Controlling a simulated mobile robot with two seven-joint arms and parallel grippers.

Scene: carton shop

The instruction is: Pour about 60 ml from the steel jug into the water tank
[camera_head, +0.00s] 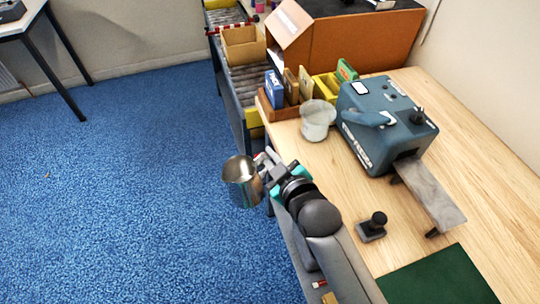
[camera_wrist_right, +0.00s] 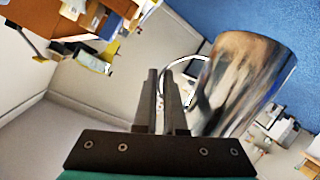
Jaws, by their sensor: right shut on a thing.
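The steel jug (camera_head: 241,182) is held in the air off the left edge of the bench, over the blue floor. It looks about upright, and what is inside cannot be told. My right gripper (camera_head: 266,170) is shut on the jug's handle side. In the wrist view the jug (camera_wrist_right: 245,85) is beside the closed fingers (camera_wrist_right: 163,75), with its curved handle by their tips. A translucent round vessel (camera_head: 317,121), which looks like the water tank, stands on the bench beside the blue-grey machine, above and right of the jug. My left gripper is not in view.
The blue-grey machine (camera_head: 385,128) with a metal plate (camera_head: 432,195) stands on the wooden bench. A small black-knobbed block (camera_head: 372,227) and a green mat (camera_head: 440,280) lie nearer. Small boxes in a wooden holder (camera_head: 280,108) stand behind the vessel. An open carton (camera_head: 243,46) is farther back.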

